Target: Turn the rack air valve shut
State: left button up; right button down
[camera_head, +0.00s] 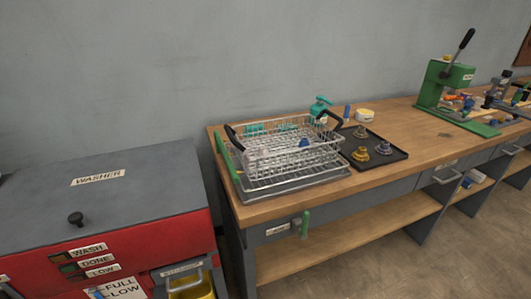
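A small green upright handle (305,222) is on the front face of the wooden bench, just below the top's front edge. A small white label (277,229) is to its left; its text is too small to read. The handle looks like the valve lever, standing roughly vertical. A wire rack (290,160) with dark handles sits on a metal tray above it on the bench. A long green bar (224,155) lies along the rack's left side. Neither of my grippers is in view.
A red and grey washer (115,185) stands left of the bench (385,183), with a narrow gap between. A black tray (390,150) with several small metal parts and a green press (435,85) are to the right. The space in front of the handle looks clear.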

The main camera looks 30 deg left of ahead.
aim_at(303, 235)
jog(key=i+l+u, duration=0.2)
jog(key=u, duration=0.15)
jog(key=i+l+u, duration=0.2)
jog(key=u, duration=0.15)
jog(key=i+l+u, duration=0.15)
jog(key=l+u, duration=0.2)
jog(key=l, duration=0.1)
